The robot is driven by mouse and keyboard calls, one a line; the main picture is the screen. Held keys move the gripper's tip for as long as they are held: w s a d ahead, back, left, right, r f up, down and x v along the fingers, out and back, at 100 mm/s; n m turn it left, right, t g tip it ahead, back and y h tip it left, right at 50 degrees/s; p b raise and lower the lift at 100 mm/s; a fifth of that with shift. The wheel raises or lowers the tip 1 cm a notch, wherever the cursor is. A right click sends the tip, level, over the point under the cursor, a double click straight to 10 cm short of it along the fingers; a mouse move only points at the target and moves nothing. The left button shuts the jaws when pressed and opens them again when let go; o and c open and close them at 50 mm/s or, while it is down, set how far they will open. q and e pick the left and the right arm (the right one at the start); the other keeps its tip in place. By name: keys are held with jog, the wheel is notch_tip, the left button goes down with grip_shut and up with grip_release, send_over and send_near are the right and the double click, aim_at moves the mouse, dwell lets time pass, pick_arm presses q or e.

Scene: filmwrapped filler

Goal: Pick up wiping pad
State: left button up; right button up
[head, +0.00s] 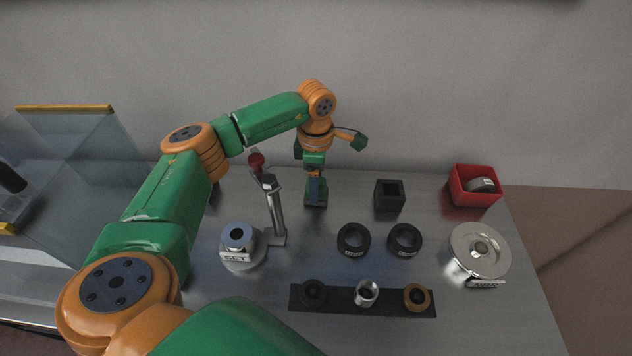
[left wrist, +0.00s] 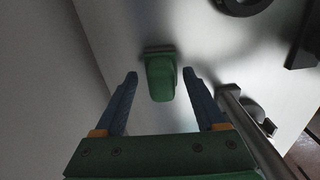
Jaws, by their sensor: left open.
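The wiping pad is a green block with a darker base, lying on the metal table. In the left wrist view the pad (left wrist: 160,78) lies ahead of and between the fingertips of my left gripper (left wrist: 160,75), with a gap on each side. The two blue fingers are spread and hold nothing. In the head view the left gripper (head: 316,188) points down near the table's back edge, and some green of the pad (head: 316,203) shows at its fingers. The fingers partly hide the pad there. My right gripper is in neither view.
A metal lever press (head: 274,210) with a red knob stands close left of the gripper. A black square box (head: 389,195) is to the right, with a red bin (head: 474,186) beyond. Black rings (head: 353,240), a dark strip (head: 390,302) and a metal reel (head: 480,250) occupy the front.

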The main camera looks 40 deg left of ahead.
pick_arm(q)
jog(key=shift+s+d+r, duration=0.15)
grip_shut()
notch_tip(320, 180, up, 2)
jog(key=shift+r+b, duration=0.25)
jog(key=shift+b, duration=0.05)
jog(key=s+d+r+b, duration=0.3)
jog(key=s+d+r, duration=0.1)
jog(key=d+r, duration=0.6)
jog(key=d, duration=0.3)
jog(key=shift+d+r, duration=0.15)
jog(key=shift+r, duration=0.1)
